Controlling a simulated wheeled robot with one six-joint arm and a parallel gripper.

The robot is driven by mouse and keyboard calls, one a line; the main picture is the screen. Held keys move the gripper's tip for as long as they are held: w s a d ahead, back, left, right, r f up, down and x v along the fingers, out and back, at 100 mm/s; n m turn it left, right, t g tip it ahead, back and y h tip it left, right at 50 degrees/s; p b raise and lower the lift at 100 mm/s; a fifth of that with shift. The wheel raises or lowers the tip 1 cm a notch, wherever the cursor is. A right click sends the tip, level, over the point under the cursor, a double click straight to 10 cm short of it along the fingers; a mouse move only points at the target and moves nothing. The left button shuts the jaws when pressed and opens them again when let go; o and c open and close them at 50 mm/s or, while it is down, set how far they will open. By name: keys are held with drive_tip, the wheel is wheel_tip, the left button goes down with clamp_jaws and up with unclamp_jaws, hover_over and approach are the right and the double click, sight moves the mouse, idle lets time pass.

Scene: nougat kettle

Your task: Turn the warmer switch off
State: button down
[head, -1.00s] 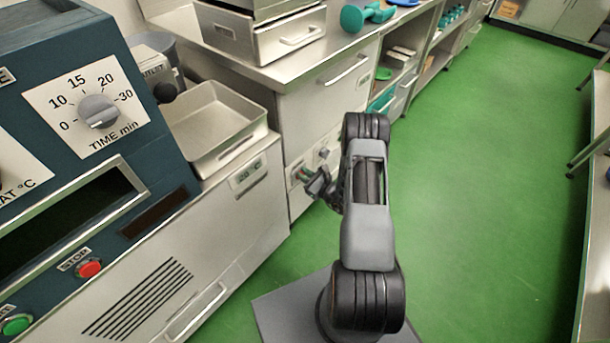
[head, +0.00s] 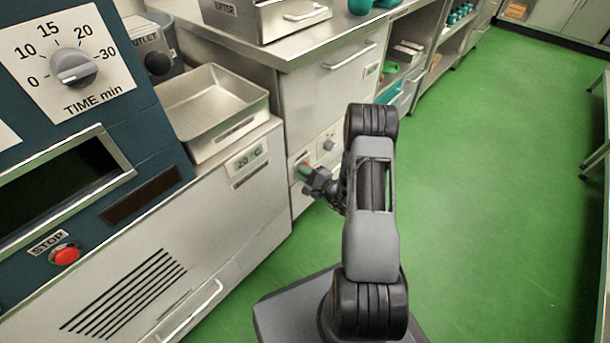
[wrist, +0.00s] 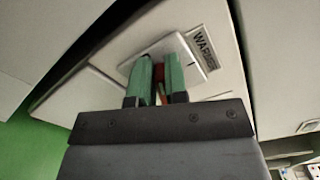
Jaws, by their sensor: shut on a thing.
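The warmer switch is a small red part (wrist: 159,73) on a pale plate (wrist: 188,52) beside a label beginning "WAR" in the wrist view. My gripper (wrist: 158,66) has green fingers, one on each side of the red part, and it is shut on it. The fingers hide most of the switch, so I cannot tell its position. In the head view my gripper (head: 305,172) is at the front of the low steel cabinet (head: 325,105), right at the switch panel. The switch itself is mostly hidden there.
A grey knob (head: 328,144) sits on the cabinet front to the right of my gripper. On the left are the blue machine with its time dial (head: 73,67), a red stop button (head: 66,255) and a steel tray (head: 212,112). Green floor (head: 480,190) is clear on the right.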

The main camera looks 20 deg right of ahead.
drive_tip(key=n+b, duration=0.1)
drive_tip(key=f+n+b, duration=0.1)
drive_tip(key=n, duration=0.1)
drive_tip(key=shift+n+b, duration=0.8)
drive_tip(key=shift+b, duration=0.1)
drive_tip(key=c, duration=1.1)
unclamp_jaws()
drive_tip(key=shift+a, duration=0.1)
drive_tip(key=shift+c, duration=0.2)
drive_tip(key=shift+s, duration=0.1)
drive_tip(key=p+v, duration=0.3)
drive_tip(key=v, duration=1)
drive_tip(key=shift+s, duration=0.35)
drive_tip(key=shift+r+n, duration=0.1)
drive_tip(key=shift+n, duration=0.2)
